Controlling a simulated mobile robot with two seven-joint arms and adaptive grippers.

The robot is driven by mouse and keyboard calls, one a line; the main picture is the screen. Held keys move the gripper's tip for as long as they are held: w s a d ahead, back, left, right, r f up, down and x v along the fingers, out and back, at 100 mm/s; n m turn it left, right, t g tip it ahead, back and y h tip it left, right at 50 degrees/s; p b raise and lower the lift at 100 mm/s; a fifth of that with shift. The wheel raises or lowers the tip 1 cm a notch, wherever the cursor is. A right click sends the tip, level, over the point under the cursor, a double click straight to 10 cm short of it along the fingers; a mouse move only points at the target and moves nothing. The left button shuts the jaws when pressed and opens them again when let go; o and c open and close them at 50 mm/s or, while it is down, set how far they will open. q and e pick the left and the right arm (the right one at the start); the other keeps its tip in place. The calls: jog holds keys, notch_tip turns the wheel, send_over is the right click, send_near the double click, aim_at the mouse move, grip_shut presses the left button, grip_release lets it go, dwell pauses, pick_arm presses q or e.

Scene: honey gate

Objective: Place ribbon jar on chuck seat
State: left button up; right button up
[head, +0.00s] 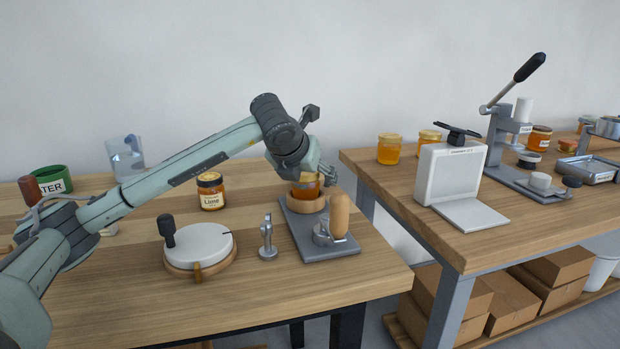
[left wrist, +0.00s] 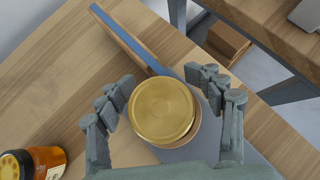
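A jar with amber contents (head: 305,191) stands upright at the round wooden chuck seat (head: 307,205) on a grey base plate. Its gold lid (left wrist: 163,108) fills the middle of the left wrist view. Its label is hidden, so I cannot read whether it is the ribbon jar. My left gripper (head: 310,179) is over the jar, with its fingers (left wrist: 162,84) spread on either side of the lid; small gaps show beside it. I cannot tell whether the jar is fully down in the seat. My right gripper is not in view.
A Lime jar (head: 210,191) stands left of the plate. A round white-topped fixture (head: 199,249), a small metal clamp (head: 268,240) and a wooden handle (head: 339,215) are close by. A gap separates this table from the right table (head: 450,236), which bears a lever press (head: 498,140).

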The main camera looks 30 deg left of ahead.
pick_arm(q)
jog(key=shift+r, duration=0.1)
jog(key=shift+s+r, duration=0.15)
jog(key=v, duration=1.1)
jog(key=shift+s+r, duration=0.2)
jog(key=shift+s, duration=0.05)
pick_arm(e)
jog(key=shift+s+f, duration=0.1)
